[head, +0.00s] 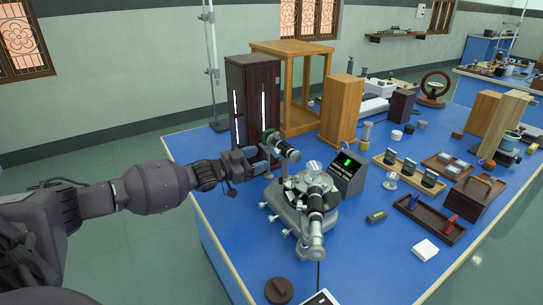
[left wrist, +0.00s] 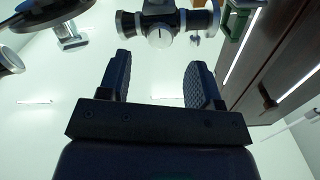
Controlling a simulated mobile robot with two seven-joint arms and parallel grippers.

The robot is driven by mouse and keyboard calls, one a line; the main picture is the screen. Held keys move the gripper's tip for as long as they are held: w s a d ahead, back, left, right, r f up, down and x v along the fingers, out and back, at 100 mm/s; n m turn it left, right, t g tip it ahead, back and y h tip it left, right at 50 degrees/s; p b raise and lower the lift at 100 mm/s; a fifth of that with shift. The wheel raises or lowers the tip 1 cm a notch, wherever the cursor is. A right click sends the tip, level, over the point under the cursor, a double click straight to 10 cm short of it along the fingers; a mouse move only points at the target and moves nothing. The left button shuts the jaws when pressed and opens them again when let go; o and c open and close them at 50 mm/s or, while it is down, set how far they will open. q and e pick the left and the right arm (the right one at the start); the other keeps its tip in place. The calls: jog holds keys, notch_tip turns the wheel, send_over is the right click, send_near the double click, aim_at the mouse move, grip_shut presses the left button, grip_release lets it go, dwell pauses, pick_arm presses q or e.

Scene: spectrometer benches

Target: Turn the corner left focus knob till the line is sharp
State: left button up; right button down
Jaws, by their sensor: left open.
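The spectrometer (head: 312,190), a grey metal instrument with a black-banded telescope tube, stands on the near left part of the blue bench. A second short tube (head: 286,150) sits at its back left. In the left wrist view a dark tube with silver rings (left wrist: 196,20) carries a round pale focus knob (left wrist: 160,36) with a dark index mark. My left gripper (head: 262,160) is beside this tube. In the left wrist view its two ribbed fingers (left wrist: 158,82) are apart with nothing between them, and the knob shows beyond the fingertips. Which part the fingers touch, if any, cannot be told. My right gripper is out of view.
A dark lamp cabinet (head: 254,95) with a bright slit stands behind my left gripper. A black display box (head: 348,174) with a green readout is right of the spectrometer. A wooden frame (head: 294,50), a wooden block (head: 342,108) and trays (head: 430,218) crowd the bench.

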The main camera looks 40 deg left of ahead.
aim_at(274, 153)
pick_arm(q)
jog(key=shift+b+x, duration=0.35)
jog(key=shift+x, duration=2.25)
jog(key=c, duration=0.9)
jog(key=shift+c, duration=0.2)
jog(key=shift+m, duration=0.4)
